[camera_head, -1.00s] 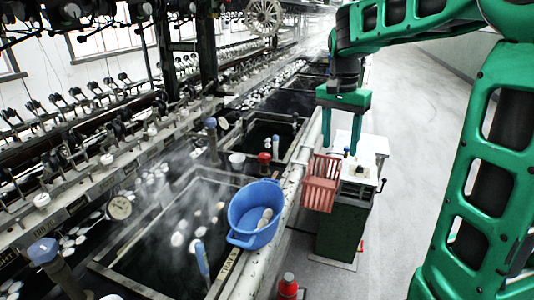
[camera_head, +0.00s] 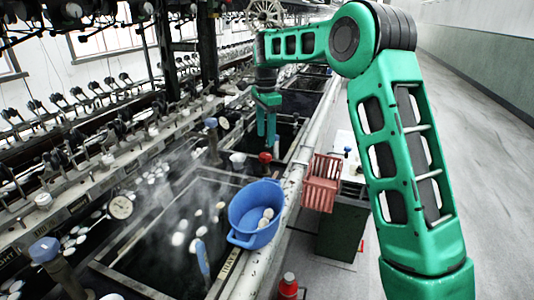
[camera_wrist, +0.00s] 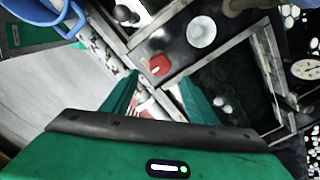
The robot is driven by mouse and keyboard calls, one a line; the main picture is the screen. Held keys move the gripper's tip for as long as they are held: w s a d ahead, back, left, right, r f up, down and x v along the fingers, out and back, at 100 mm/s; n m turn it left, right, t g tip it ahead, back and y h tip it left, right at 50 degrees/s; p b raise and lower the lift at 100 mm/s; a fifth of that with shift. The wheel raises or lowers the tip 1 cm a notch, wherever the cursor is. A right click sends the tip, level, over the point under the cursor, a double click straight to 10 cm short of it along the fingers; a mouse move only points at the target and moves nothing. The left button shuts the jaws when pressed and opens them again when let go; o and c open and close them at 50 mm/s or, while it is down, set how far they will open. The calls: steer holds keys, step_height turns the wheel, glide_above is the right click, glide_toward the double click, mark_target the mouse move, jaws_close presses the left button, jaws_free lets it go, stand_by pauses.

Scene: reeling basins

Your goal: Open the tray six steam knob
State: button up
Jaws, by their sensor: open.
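A red knob (camera_head: 265,157) stands on the edge between two dark basins in the head view. It also shows in the wrist view (camera_wrist: 159,66), just beyond and between my fingertips. Blue-topped knobs stand at the basin corners, one near the middle (camera_head: 211,123) and one at the lower left (camera_head: 43,250). I cannot read a label tying any knob to tray six. My gripper (camera_head: 266,139) is open and empty, with its fingers pointing down above the red knob. The wrist view shows the two fingers (camera_wrist: 159,78) apart, with nothing between them.
A blue tub (camera_head: 243,236) sits on the near basin's right rim. A white bowl (camera_head: 237,158) stands left of the red knob. A red crate (camera_head: 321,184) hangs by the cart at right. Steam rises over the near basin. The floor at right is clear.

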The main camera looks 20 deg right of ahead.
mark_target(266, 155)
step_height(266, 155, down, 8)
steer(key=shift+r, duration=0.15)
stand_by(0.3)
